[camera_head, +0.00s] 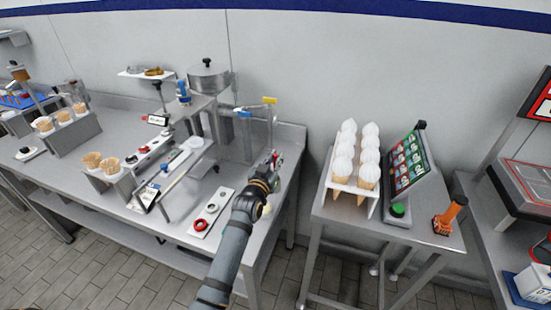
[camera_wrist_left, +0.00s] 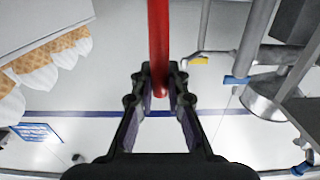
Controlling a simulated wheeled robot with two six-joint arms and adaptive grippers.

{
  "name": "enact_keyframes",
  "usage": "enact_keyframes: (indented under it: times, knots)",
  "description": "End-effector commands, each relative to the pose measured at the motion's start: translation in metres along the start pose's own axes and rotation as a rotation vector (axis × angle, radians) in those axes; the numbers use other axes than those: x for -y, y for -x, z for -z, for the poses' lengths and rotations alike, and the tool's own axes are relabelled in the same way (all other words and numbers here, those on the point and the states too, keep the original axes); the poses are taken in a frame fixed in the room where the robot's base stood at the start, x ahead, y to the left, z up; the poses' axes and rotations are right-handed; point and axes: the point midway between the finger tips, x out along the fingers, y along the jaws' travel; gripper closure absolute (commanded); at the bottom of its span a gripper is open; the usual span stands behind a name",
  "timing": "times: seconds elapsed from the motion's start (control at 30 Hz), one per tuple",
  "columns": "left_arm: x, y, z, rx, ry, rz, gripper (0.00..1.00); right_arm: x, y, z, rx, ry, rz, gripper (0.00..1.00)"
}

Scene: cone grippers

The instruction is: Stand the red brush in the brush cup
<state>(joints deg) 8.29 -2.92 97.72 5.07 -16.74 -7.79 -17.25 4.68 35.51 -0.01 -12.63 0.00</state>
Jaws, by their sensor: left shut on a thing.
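My left gripper (camera_head: 271,168) is above the right part of the steel work table in the head view. In the left wrist view the gripper (camera_wrist_left: 160,82) is shut on the red brush (camera_wrist_left: 158,40), whose straight red handle runs up out of the picture from between the fingers. In the head view the brush is mostly hidden by the gripper; only a small bit of red shows at the fingertips. I cannot make out the brush cup for sure in either view. My right gripper is not in view.
A tray (camera_head: 213,208) with a red ring and round pieces lies left of my arm. A steel pot (camera_head: 209,78) and a pipe with a yellow tap (camera_head: 269,100) stand behind. Ice cream cones (camera_head: 343,168) and a screen (camera_head: 407,162) are on the separate right table.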

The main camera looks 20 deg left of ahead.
Motion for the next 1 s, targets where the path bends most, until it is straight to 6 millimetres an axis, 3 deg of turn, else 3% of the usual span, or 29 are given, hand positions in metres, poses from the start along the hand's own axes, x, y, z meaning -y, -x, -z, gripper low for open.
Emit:
enact_keyframes:
  times: [0.07,0.1,0.27,0.63,1.0]
  knots:
    - [0.000,0.000,0.000,0.000,0.000,0.000,1.00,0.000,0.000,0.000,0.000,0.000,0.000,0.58]
    - [0.000,0.000,0.000,0.000,0.000,0.000,0.81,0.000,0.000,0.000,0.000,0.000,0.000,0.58]
    - [0.000,0.000,0.000,0.000,0.000,0.000,0.60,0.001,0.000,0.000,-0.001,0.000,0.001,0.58]
    - [0.000,0.007,0.000,0.000,0.000,0.000,0.60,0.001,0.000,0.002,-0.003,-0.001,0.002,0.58]
    - [0.000,0.090,-0.001,0.003,0.000,0.000,0.60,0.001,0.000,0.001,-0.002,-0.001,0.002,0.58]
